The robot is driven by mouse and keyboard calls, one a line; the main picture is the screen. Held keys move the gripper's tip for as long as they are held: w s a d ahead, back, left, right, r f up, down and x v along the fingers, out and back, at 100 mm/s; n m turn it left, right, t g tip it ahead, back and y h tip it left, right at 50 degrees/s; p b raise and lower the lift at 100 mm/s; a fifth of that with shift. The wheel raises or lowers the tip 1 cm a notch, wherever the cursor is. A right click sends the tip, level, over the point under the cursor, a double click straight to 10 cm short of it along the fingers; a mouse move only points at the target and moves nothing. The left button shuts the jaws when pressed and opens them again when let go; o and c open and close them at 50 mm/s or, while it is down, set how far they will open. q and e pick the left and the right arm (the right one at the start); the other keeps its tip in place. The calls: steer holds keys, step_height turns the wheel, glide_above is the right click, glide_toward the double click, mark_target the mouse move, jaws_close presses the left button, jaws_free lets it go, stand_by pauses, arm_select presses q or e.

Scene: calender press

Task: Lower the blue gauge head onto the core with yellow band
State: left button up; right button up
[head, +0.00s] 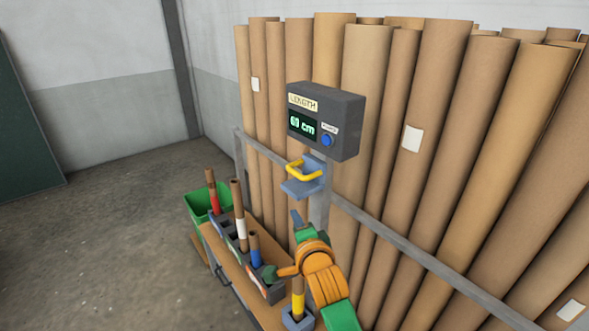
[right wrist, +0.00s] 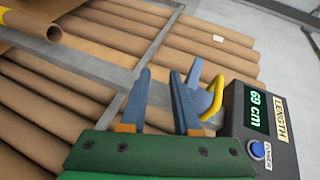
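The blue gauge head (head: 303,188) with its yellow handle (head: 304,168) sits on a post below the grey length box (head: 325,120). In the right wrist view the yellow handle (right wrist: 214,100) is just right of my fingers. The core with yellow band (head: 298,301) stands in a grey-blue holder (head: 297,320) well below the head, partly hidden by my right arm. My right gripper (head: 297,218) is below the gauge head, apart from it. In the wrist view its blue fingers (right wrist: 162,80) are spread, with nothing between them. My left gripper is not in view.
The length box reads 69 cm (right wrist: 259,110). Cores with red (head: 214,202), white (head: 240,228) and blue bands (head: 256,256) stand in a rack on the bench (head: 228,268). A green bin (head: 197,206) is behind. Tall cardboard rolls and a grey rail (head: 400,258) fill the right.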

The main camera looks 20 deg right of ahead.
steer(key=b+v, duration=0.1)
steer(key=v, duration=0.6)
steer(key=shift+a, duration=0.1)
